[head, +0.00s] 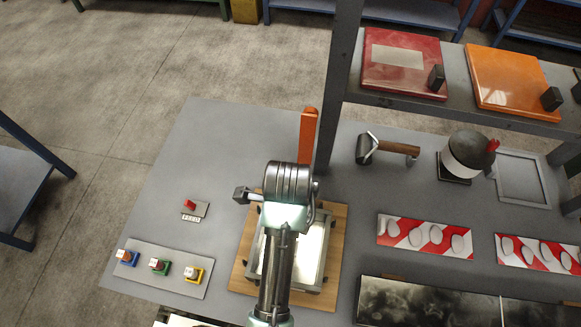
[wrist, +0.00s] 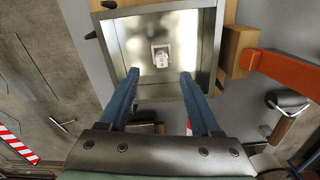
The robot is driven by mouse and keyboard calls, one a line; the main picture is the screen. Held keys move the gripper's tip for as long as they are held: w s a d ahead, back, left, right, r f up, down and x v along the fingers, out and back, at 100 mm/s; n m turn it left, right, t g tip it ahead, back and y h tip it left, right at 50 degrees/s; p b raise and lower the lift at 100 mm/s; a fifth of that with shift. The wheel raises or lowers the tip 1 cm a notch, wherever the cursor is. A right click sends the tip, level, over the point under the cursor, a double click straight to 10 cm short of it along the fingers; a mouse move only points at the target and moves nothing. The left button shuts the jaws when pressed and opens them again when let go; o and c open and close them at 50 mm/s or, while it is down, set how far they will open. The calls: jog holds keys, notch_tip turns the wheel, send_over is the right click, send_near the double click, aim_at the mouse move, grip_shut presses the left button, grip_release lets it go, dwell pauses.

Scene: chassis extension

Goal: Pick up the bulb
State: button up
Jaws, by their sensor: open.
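In the wrist view a small pale fitting, which looks like the bulb (wrist: 161,56), sits near the middle of a lit, shallow metal box (wrist: 112,38). My gripper (wrist: 158,77) is open, with its two blue fingers apart and nothing between them. In that picture the fingertips lie over the box, just below and to either side of the bulb; the height gap is hard to judge. In the head view the metal box (head: 323,250) rests on a wooden board (head: 240,272). My arm covers the bulb and my fingers there.
An orange upright bar (head: 307,138) stands close behind the box, and a grey shelf post (head: 341,80) rises nearby. A roller (head: 390,149) and a dark round-topped object (head: 464,155) lie to the right. Colored buttons (head: 158,266) and a red switch (head: 191,206) are left.

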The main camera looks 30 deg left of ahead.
jog(key=shift+w+d+f+p, duration=0.1)
jog(key=shift+f+p, duration=0.3)
jog(key=shift+f, duration=1.7)
jog(key=shift+w+f+p, duration=0.1)
jog(key=shift+f+p, duration=0.25)
jog(key=shift+f, duration=1.7)
grip_shut()
